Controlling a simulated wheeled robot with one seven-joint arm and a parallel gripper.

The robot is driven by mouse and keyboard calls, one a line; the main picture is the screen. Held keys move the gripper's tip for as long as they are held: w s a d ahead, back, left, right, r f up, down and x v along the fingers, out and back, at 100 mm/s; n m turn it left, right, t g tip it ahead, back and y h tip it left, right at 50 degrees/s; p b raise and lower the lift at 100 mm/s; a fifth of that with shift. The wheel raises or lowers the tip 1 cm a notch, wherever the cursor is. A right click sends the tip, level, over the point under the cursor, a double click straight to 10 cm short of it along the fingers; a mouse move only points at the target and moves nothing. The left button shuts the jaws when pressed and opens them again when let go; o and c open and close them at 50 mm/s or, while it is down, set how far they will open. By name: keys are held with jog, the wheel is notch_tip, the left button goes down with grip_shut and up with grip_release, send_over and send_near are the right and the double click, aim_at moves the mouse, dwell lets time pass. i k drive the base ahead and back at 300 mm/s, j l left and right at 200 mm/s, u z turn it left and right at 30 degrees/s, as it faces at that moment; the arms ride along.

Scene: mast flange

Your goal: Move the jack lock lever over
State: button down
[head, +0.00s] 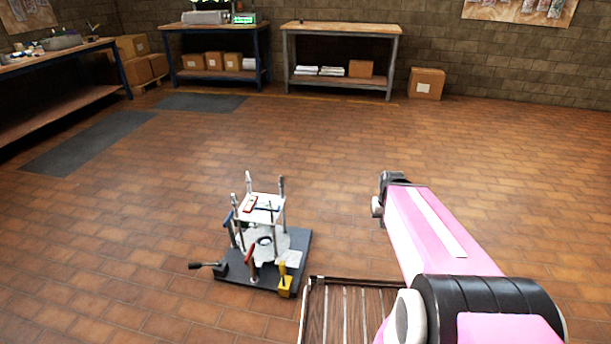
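A small mast rig stands on a dark base plate (232,273) on the floor, left of my arm. Upright posts carry a white top plate (262,207) with a small red piece on it. Several handles show low on the rig: a black-handled lever (203,266) sticking out left, a red handle (250,256), a yellow lever and block (285,283), and a blue handle (229,218). I cannot tell which is the jack lock lever. My pink arm reaches forward on the right, clear of the rig. Its gripper fingers do not show.
A slatted wooden surface (345,308) lies at the bottom, between the rig and my arm. Workbenches (341,28) and cardboard boxes (426,84) stand along the back wall, with another bench (60,57) at left. The tiled floor around the rig is mostly clear.

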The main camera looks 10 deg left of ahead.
aim_at(195, 265)
jog(key=u, duration=1.3)
jog(key=j+z, duration=0.35)
jog(key=j, duration=0.45)
jog(key=j+z, duration=0.35)
jog(key=j, duration=0.4)
jog(key=l, duration=0.3)
jog(key=i+l, duration=0.15)
jog(key=l, duration=0.2)
